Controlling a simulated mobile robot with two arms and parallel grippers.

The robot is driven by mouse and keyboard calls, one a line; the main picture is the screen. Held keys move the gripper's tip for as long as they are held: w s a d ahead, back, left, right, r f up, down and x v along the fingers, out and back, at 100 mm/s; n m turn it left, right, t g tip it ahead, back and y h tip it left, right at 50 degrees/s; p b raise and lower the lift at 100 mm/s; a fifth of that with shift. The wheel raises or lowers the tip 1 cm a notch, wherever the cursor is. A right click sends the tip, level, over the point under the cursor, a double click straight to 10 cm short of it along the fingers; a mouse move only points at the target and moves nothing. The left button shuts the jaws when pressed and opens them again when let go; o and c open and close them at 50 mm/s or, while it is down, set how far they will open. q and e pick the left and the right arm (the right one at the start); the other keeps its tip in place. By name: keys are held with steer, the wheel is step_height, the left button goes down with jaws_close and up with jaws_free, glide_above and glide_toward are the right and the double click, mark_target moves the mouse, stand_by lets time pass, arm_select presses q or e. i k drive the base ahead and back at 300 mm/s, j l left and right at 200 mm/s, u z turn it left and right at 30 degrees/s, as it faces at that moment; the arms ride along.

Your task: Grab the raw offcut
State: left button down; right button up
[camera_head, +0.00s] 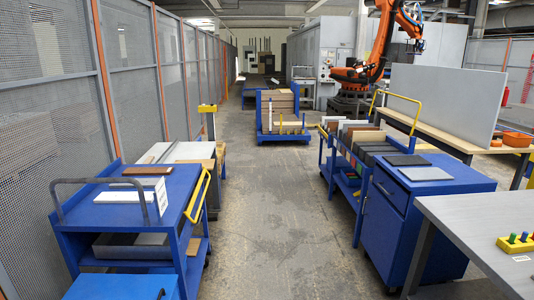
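No piece is clearly marked as the raw offcut, so I cannot tell which one it is. On the left blue cart (83,203) lie a brown board (147,171), a thin board with a pale surface beside it, and a white board (123,196) nearer to me. A small white label stands at the cart's right side. A tan wooden piece (208,163) shows at the edge of the bench behind this cart. Neither of my grippers is in view.
A concrete aisle (275,210) runs clear up the middle. A blue cabinet (408,215) with flat dark and grey boards, and a rack of upright boards (355,134), stand right. A grey table (490,225) is near right. A blue cart with tan boards (280,102) stands ahead.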

mark_target(150, 159)
steer(key=i+z, duration=0.2)
steer(key=i, duration=4.35)
steer(key=i+l+u, duration=0.1)
steer(key=i, duration=2)
steer(key=i+u, duration=0.1)
steer(key=u, duration=0.85)
steer(key=i+l+u, duration=0.15)
steer(key=u, duration=0.35)
steer(key=l+u, duration=0.1)
steer(key=u, duration=0.35)
